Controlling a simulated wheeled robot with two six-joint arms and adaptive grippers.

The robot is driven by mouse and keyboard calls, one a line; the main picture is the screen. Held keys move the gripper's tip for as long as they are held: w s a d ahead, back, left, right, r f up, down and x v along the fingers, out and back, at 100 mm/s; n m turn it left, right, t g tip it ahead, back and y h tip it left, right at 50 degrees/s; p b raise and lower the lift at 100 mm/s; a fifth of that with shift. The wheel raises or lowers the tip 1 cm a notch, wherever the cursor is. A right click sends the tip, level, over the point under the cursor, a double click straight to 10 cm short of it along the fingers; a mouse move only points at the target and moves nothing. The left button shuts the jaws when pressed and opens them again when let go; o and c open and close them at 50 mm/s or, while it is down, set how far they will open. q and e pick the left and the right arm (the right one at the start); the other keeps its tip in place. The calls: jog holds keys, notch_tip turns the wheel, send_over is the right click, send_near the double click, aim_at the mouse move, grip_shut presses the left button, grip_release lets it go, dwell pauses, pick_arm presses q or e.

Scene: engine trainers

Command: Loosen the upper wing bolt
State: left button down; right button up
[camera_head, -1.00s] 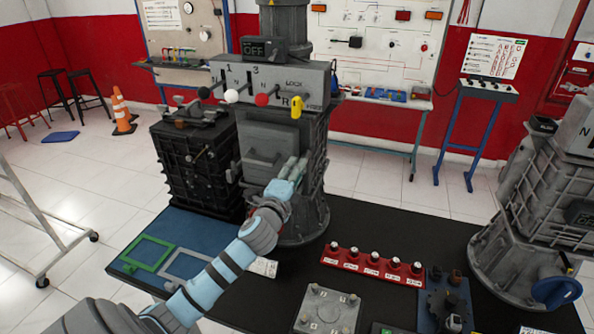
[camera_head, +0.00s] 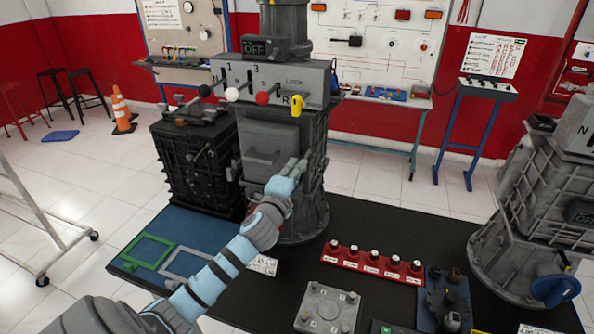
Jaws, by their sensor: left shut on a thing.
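The grey engine trainer (camera_head: 283,135) stands upright at the back of the black table, with a shift panel and coloured knobs on top. My left gripper (camera_head: 294,170) is at the right side of its front cover (camera_head: 268,140), with its fingers pointing up and away from me. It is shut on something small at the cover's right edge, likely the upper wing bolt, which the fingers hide. No wing bolt can be made out clearly. My right gripper is not in view.
A black gearbox block (camera_head: 190,165) stands close on the left. A red rack of knobs (camera_head: 372,262), a grey plate (camera_head: 328,308) and another grey trainer (camera_head: 535,210) are on the right.

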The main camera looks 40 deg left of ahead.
pick_arm(q)
jog(key=shift+n+b, duration=1.95)
jog(key=shift+n, duration=6.75)
jog(key=c, duration=1.6)
grip_release()
jog(key=v, duration=1.2)
